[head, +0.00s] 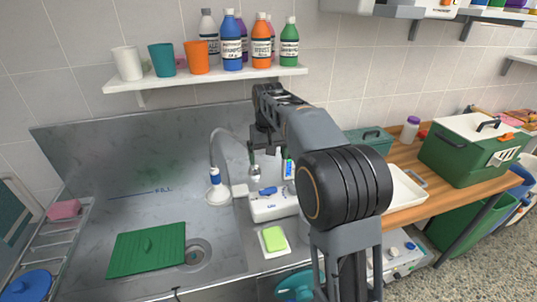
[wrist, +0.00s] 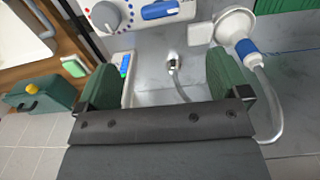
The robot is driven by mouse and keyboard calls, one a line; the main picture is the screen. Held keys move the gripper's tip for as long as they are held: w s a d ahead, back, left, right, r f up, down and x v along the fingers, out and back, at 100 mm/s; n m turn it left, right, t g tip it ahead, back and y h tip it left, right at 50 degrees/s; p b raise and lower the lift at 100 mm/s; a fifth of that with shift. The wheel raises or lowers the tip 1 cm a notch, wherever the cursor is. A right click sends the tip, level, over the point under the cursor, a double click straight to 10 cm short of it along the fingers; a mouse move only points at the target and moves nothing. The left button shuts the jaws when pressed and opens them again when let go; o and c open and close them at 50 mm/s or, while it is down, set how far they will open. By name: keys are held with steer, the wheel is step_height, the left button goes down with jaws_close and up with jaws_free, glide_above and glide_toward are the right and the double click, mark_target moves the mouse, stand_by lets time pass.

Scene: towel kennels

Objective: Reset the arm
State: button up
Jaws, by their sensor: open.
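My arm reaches up and forward over the back of the metal sink counter. My gripper (head: 265,145) hangs below the forearm near the white dosing unit (head: 270,207) in the head view, partly hidden by my own arm. In the wrist view its two green-padded fingers (wrist: 165,82) stand wide apart with nothing between them. A metal nozzle (wrist: 173,64) shows beyond the gap, and I cannot tell its distance. The unit's knob (wrist: 108,16) and blue handle (wrist: 162,10) lie at the top of that view.
A shower head with a hose (head: 217,192) stands left of the gripper. A shelf (head: 205,78) with cups and bottles runs above the sink. A green mat (head: 146,250) lies in the sink. A wooden counter (head: 405,155) with green boxes is at right.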

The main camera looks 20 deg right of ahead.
stand_by(0.3)
steer(key=s+f+t, duration=0.2)
steer(key=s, duration=0.9)
steer(key=s+f+t, duration=0.2)
steer(key=s+f, duration=0.1)
steer(key=s, duration=0.9)
steer(key=shift+f, duration=0.3)
steer(key=shift+s, duration=0.1)
